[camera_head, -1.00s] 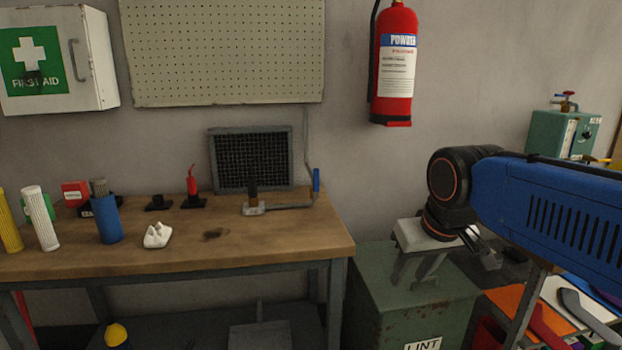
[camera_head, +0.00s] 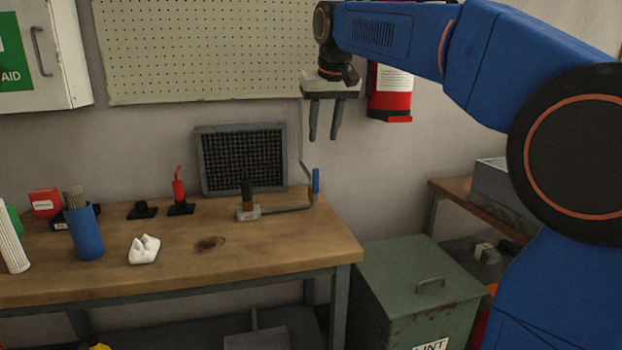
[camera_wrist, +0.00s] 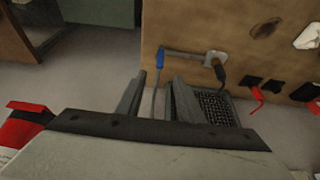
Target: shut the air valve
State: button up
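The air valve's blue lever (camera_head: 316,181) stands upright at the right rear of the workbench, at the bend where a thin grey wall pipe (camera_head: 302,140) meets a horizontal pipe (camera_head: 288,208). In the wrist view the lever (camera_wrist: 160,59) shows just beyond my fingertips, roughly in line with the gap between them. My gripper (camera_head: 324,137) is open and empty, fingers pointing down, above the lever and apart from it. The fingers (camera_wrist: 159,78) also show spread in the wrist view.
A black-topped fitting on a grey block (camera_head: 248,212) sits at the horizontal pipe's left end. A dark mesh panel (camera_head: 242,160) stands behind it. A red extinguisher (camera_head: 390,95) hangs right of my gripper. A green lint bin (camera_head: 410,290) stands right of the bench (camera_head: 180,270).

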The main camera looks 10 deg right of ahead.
aim_at(316, 174)
jog(key=x, duration=1.7)
jog(key=shift+w+a+f, duration=0.1)
jog(key=shift+w, duration=0.2)
grip_shut()
